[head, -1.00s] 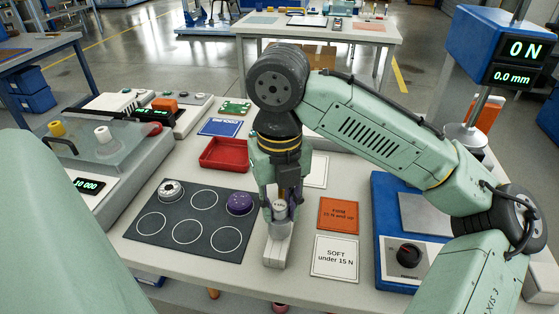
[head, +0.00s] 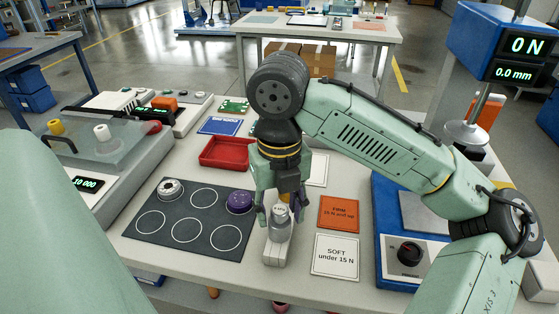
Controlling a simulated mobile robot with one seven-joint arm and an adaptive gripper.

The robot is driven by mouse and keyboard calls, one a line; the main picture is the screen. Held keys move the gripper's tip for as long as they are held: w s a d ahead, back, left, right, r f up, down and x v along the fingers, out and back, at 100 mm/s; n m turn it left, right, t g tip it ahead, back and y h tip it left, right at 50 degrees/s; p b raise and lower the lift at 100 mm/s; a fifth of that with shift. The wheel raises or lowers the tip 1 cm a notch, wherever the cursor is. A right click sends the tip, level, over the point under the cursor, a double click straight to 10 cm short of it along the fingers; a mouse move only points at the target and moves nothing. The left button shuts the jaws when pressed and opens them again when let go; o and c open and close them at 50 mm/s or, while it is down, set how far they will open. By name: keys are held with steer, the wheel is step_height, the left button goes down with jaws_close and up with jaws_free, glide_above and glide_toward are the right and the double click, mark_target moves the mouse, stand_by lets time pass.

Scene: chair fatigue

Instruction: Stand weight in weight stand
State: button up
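The weight (head: 279,225) is a small grey metal cylinder with a narrower labelled top. It looks upright at the pale block-shaped weight stand (head: 273,254) near the front of the table. Its base meets the stand's back part in the picture; how deeply it sits is hidden. My gripper (head: 279,213) points down over the weight, one finger on each side. The fingers are spread, with a visible gap to the weight's top. Something purple shows beside the right finger; I cannot tell what it is.
A dark mat (head: 185,242) with white circles lies left, holding a metal ring-like part (head: 170,188) and a purple part (head: 240,202). A red tray (head: 225,153) is behind.

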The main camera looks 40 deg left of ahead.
steer(key=shift+o, duration=0.4)
step_height(320, 180, up, 12)
stand_by(0.4)
stand_by(0.5)
